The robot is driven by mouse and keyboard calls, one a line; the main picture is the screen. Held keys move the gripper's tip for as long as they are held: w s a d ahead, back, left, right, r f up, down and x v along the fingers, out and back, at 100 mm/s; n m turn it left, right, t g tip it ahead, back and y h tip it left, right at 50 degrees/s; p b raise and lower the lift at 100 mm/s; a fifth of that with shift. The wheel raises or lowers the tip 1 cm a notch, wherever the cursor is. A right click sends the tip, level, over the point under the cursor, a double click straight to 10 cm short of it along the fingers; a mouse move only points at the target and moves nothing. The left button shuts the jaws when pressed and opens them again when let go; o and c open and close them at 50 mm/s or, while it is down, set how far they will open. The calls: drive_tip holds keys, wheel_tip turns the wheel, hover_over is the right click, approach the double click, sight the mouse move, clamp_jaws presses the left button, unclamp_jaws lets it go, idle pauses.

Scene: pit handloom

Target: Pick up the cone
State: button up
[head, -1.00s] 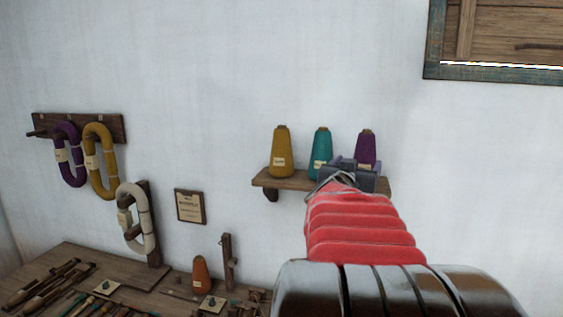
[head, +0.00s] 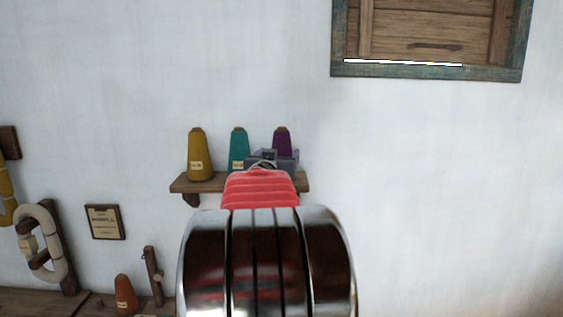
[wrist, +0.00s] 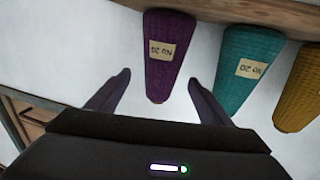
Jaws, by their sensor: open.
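Three thread cones stand on a small wooden wall shelf: a mustard one (head: 198,152), a teal one (head: 239,146) and a purple one (head: 282,140). The wrist view shows the purple cone (wrist: 168,58) lying between the directions of my two fingers, with the teal cone (wrist: 248,72) and the mustard cone (wrist: 300,92) to its right. My gripper (wrist: 160,85) is open and empty, with the purple cone's narrow end between its fingertips or just beyond them; I cannot tell which. In the head view my gripper (head: 272,162) hides the lower purple cone. An orange cone (head: 125,294) stands on the bench below.
The wooden shelf (head: 180,187) carries the three cones close together. A shuttered window (head: 430,70) is at upper right. A framed card (head: 105,222), a cream hank (head: 42,245) and a wooden bench (head: 40,302) are at left. The wall to the right is bare.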

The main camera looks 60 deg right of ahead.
sight(280, 151)
drive_tip(key=shift+d, duration=0.1)
drive_tip(key=shift+w+x, duration=0.2)
drive_tip(key=shift+x, duration=2.3)
drive_tip(key=shift+c, duration=0.4)
drive_tip(key=c, duration=1.2)
